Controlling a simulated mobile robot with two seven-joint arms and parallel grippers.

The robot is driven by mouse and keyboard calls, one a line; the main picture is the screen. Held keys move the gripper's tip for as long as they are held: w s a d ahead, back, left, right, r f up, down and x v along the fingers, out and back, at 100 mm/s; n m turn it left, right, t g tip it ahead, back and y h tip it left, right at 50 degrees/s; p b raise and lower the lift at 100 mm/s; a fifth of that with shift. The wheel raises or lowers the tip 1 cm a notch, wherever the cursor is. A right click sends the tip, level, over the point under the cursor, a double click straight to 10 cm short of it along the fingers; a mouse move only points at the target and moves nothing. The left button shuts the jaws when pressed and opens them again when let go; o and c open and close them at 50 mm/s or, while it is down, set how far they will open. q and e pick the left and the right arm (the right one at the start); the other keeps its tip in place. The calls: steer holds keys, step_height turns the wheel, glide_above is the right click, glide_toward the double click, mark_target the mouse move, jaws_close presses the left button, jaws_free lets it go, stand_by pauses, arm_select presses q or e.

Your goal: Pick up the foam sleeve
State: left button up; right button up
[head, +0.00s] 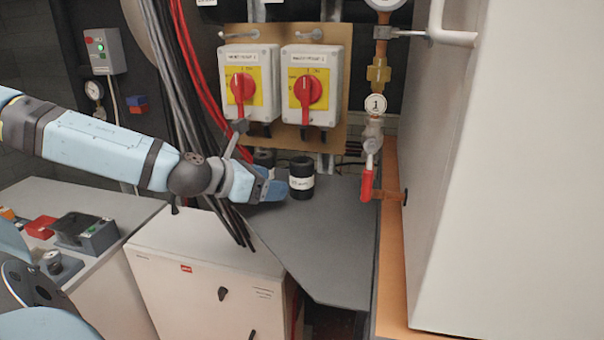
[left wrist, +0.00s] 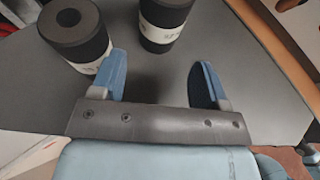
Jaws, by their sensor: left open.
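Two black cylinders with white label bands stand upright on the grey shelf. One (head: 302,180) is just right of my left gripper's fingertips, and it shows at the top middle of the left wrist view (left wrist: 163,22). The other (head: 264,157) is farther back, partly hidden by my arm; in the left wrist view (left wrist: 76,26) it stands at upper left with a hole in its top. I cannot tell from the labels which is the foam sleeve. My left gripper (head: 268,188) is open and empty, low over the shelf, fingers (left wrist: 160,78) pointing towards the nearer cylinder. My right gripper is out of view.
The grey shelf (head: 335,255) has bare surface in front. Red-handled switch boxes (head: 248,85) hang behind. Cables (head: 190,80) run down behind my arm. A pipe with a red-handled valve (head: 368,180) hangs at the right, beside a large white cabinet (head: 510,180).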

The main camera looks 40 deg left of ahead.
mark_target(291, 183)
arm_select(q)
steer(key=shift+p+x, duration=0.3)
steer(key=shift+x, duration=1.15)
steer(key=shift+w+d+p, duration=0.1)
steer(key=shift+w+p, duration=0.25)
steer(key=shift+w, duration=0.05)
steer(key=x, duration=0.2)
steer(key=shift+w+f+p, duration=0.1)
steer(key=shift+w+p, duration=0.2)
steer(key=shift+p, duration=0.1)
steer(key=shift+w+f+b, duration=0.2)
steer(key=shift+w+b, duration=0.05)
steer(key=shift+b, duration=0.3)
steer(key=shift+w+d+b, duration=0.15)
steer(key=shift+w+b, duration=0.15)
steer(key=shift+b, duration=0.1)
steer(key=shift+w, duration=0.3)
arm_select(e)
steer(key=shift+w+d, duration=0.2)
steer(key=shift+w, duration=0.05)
arm_select(q)
steer(key=shift+d, duration=0.1)
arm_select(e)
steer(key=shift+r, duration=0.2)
arm_select(q)
steer(key=c, duration=0.4)
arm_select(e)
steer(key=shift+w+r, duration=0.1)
